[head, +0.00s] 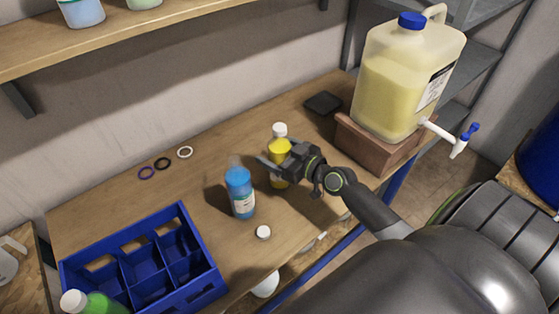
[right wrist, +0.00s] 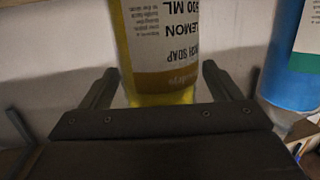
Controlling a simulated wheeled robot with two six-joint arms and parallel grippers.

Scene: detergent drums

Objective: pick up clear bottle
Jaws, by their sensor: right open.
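A clear bottle of yellow liquid with a white cap (head: 279,131) stands upright on the wooden table. My right gripper (head: 273,156) is open at this bottle, its fingers level, hiding part of it. In the right wrist view the yellow bottle (right wrist: 165,45), labelled lemon soap, stands between the two spread fingers, with gaps at both sides. A second clear bottle, of blue liquid (head: 240,190), stands to the left without a cap; it also shows at the right of the wrist view (right wrist: 297,65). My left gripper is not in view.
A loose white cap (head: 263,232) lies near the blue bottle. A blue divided crate (head: 203,298) is at front left, with a green bottle (head: 97,302) at it. Several rings lie at the back. A large jug (head: 385,95) with a tap stands on a wooden block at right.

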